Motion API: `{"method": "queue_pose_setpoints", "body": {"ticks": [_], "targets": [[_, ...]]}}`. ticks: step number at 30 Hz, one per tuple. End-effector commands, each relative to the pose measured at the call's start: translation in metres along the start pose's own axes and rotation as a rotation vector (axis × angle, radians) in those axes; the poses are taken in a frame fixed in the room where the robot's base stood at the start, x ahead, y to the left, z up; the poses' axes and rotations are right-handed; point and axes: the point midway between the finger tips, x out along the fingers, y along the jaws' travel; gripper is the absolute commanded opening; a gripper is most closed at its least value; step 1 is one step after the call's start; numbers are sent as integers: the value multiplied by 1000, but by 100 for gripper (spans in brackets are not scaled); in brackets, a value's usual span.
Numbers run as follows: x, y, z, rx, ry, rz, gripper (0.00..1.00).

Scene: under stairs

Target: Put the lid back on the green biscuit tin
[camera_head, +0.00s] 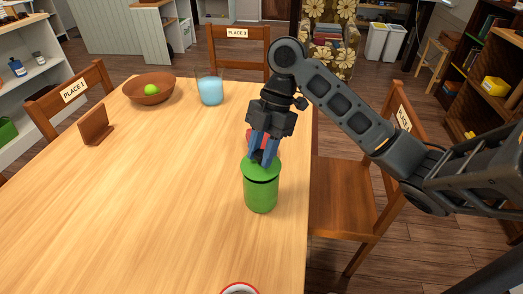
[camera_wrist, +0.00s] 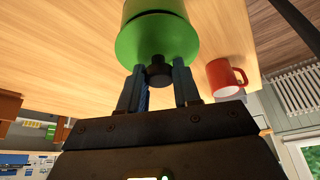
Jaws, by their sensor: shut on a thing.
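The green biscuit tin (camera_head: 261,195) stands upright on the wooden table near its right edge. Its green lid (camera_head: 248,170) is at the top of the tin, about level and in line with it. In the wrist view the lid (camera_wrist: 155,42) is in front of the tin body (camera_wrist: 150,8). I cannot tell whether it is fully seated. My gripper (camera_head: 264,156) points down from above, its blue fingers shut on the lid's dark knob (camera_wrist: 159,73). The wrist view shows the knob between the fingertips.
A red mug (camera_wrist: 226,77) stands close to the tin, mostly hidden behind my gripper in the head view. Another red-rimmed cup (camera_head: 240,289) is at the bottom edge. A brown bowl (camera_head: 147,97), blue glass (camera_head: 210,92) and wooden stand (camera_head: 95,127) sit farther off. The table's left middle is clear.

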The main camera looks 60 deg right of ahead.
Motion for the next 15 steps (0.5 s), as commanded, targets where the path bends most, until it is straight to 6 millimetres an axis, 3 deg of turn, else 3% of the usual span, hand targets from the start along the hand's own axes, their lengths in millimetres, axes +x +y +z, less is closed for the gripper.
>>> {"method": "queue_pose_setpoints", "body": {"ticks": [15], "targets": [[11,0,4,0,0,1,0]]}}
